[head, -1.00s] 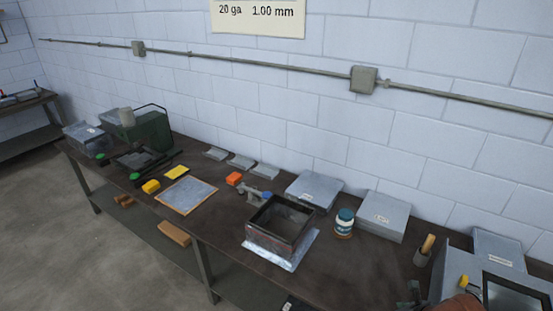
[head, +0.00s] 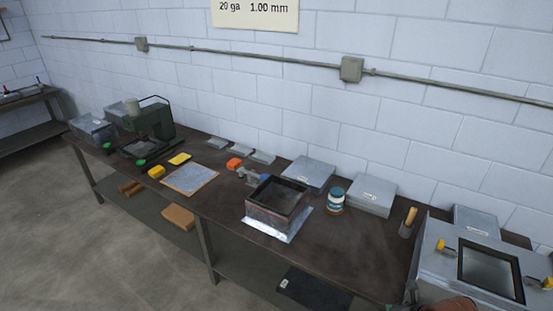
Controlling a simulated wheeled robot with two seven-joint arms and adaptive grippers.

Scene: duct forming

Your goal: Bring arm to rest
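Neither of my grippers shows in the head view. A long dark workbench (head: 330,250) runs along the wall. On it an open square metal duct piece (head: 278,205) stands on a shiny flat sheet (head: 268,228). A white and teal jar (head: 335,200) stands to its right, apart from it. A reddish-brown rounded thing (head: 452,304) is cut off by the bottom edge, and I cannot tell what it is.
A green machine (head: 150,125) stands at the bench's left end. Flat grey boxes (head: 371,195) lie along the wall. A metal case with a dark window (head: 440,270) and yellow clips fills the right end.

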